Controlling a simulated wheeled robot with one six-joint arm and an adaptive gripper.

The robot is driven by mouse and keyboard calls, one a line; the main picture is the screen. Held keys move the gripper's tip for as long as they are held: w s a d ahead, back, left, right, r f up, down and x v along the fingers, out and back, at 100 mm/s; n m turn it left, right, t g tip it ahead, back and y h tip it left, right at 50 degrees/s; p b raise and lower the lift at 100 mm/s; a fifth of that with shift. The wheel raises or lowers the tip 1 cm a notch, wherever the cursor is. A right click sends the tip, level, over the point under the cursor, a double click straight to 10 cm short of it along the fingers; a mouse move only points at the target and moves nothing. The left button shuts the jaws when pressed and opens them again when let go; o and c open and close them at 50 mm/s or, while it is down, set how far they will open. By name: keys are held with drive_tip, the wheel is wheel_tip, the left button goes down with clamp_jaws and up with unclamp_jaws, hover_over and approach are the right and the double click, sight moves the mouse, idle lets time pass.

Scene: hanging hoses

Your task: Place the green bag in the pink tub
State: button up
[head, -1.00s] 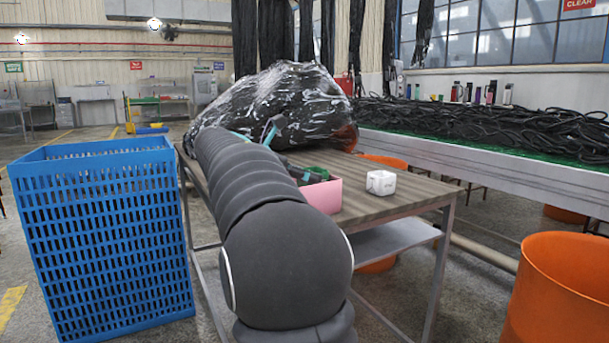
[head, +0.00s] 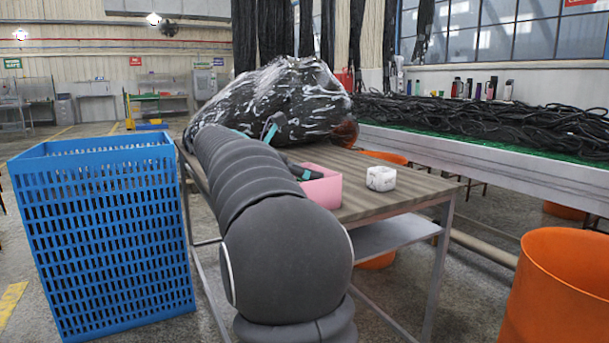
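The pink tub (head: 322,192) stands on the wooden-topped table, partly hidden behind my arm.
A small white block (head: 381,178) sits right of the tub on the table (head: 415,190). A large plastic-wrapped black bundle (head: 290,100) lies behind. A blue crate (head: 100,240) stands left, an orange bin (head: 560,295) right.

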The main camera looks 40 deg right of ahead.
drive_tip(key=p+v, duration=0.3)
drive_tip(key=v, duration=0.9)
drive_tip(key=shift+r, duration=0.4)
